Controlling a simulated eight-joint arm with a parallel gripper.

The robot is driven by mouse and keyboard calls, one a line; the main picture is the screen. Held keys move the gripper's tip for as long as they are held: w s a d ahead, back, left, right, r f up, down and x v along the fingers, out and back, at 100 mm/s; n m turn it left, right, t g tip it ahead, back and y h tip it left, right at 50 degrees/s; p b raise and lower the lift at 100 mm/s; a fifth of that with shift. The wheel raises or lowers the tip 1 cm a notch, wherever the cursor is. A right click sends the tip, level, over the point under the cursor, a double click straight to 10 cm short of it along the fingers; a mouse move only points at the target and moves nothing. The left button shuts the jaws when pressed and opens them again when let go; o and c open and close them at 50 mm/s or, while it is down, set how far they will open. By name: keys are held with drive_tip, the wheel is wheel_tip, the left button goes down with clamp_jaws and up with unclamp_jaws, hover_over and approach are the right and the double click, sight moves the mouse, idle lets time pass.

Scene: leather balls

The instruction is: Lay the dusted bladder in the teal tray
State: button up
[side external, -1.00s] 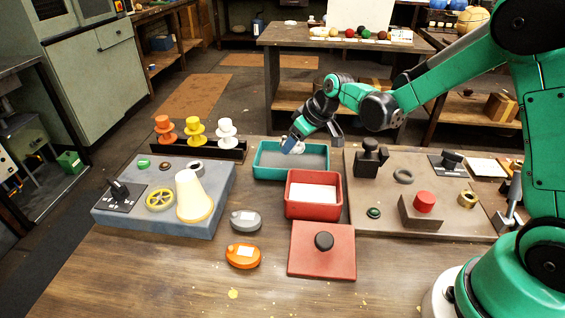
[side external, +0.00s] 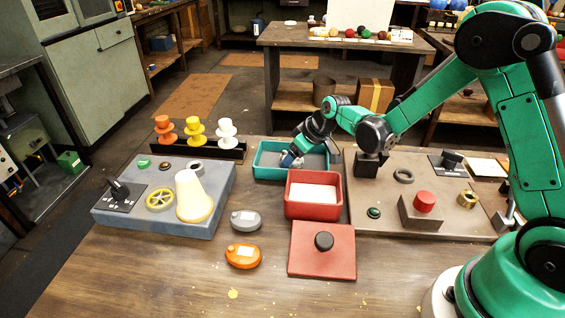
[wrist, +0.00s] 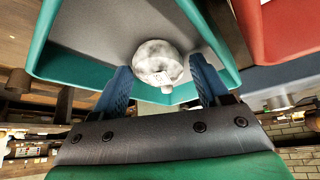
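The dusted bladder (wrist: 158,62) is a pale, powdery ball with a short stub, seen in the wrist view against the grey floor of the teal tray (wrist: 75,62). My gripper (wrist: 160,72) has its two blue fingers on either side of the bladder, with a narrow gap showing at each side, so it looks open. In the side view my gripper (side external: 293,160) reaches down inside the teal tray (side external: 262,172), and its fingers mostly hide the bladder there.
A red tray (side external: 314,210) with a white floor stands directly in front of the teal tray. A red lid (side external: 308,262) with a black knob lies nearer. A fixture board (side external: 400,222) is to the right, a grey-blue block (side external: 150,218) to the left.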

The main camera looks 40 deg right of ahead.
drive_tip(key=shift+r, duration=0.1)
drive_tip(key=v, duration=1.2)
drive_tip(key=s+a+r+m+t+h, duration=0.1)
drive_tip(key=s+a, duration=0.3)
drive_tip(key=s, duration=0.6)
drive_tip(key=shift+s+a+r+m, duration=0.2)
drive_tip(key=shift+s+r+m, duration=0.25)
drive_tip(key=shift+m, duration=0.45)
